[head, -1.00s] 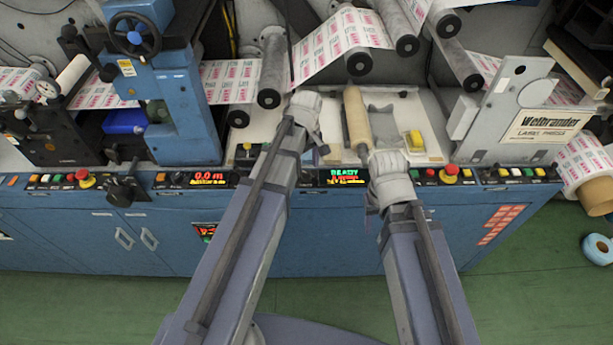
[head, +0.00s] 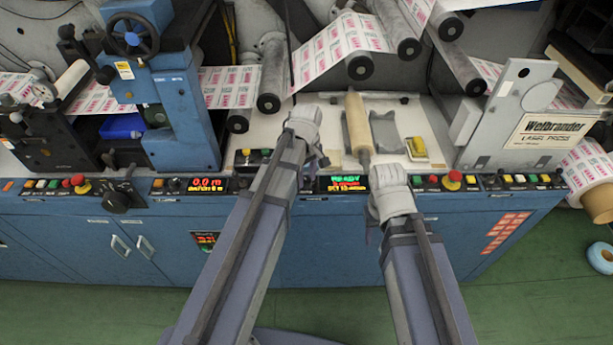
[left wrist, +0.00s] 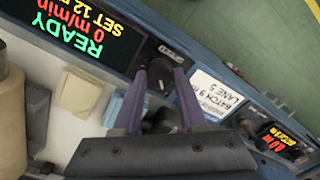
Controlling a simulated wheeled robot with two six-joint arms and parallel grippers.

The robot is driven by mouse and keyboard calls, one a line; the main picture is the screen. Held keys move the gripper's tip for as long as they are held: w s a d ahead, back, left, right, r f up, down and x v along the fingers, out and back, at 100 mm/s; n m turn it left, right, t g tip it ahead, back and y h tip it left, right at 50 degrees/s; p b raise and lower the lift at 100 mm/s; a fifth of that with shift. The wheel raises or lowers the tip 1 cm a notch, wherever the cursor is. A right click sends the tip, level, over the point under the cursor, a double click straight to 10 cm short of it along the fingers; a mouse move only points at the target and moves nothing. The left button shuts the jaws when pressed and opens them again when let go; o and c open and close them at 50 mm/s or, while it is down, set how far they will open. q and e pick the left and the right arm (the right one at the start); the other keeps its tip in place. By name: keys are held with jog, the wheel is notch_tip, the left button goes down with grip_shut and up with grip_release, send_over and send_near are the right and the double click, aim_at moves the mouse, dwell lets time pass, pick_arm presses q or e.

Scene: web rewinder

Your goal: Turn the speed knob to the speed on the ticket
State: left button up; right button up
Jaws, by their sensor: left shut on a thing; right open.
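The speed knob (left wrist: 160,78) is a dark round knob on the panel beside a display (left wrist: 75,33) reading READY, 0 m/min and SET 12. In the left wrist view my left gripper (left wrist: 160,84) has its two purple fingers on either side of the knob, shut on it. In the head view my left gripper (head: 318,162) is at the panel, hiding the knob. My right gripper (head: 386,178) is near the panel, right of the display, its fingertips mostly hidden.
Another display (head: 207,184) shows 0.0 m at the left. Red stop buttons (head: 452,177) and small buttons line the panel. A tan roller (head: 358,125) and a yellow block (head: 417,147) lie on the white shelf. Green floor lies in front of the blue cabinets.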

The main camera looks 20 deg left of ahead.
pick_arm(q)
grip_shut()
jog(key=shift+m, duration=0.3)
jog(key=m, duration=1.1)
dwell(0.5)
jog(key=o, duration=0.9)
grip_release()
jog(key=shift+c, duration=0.2)
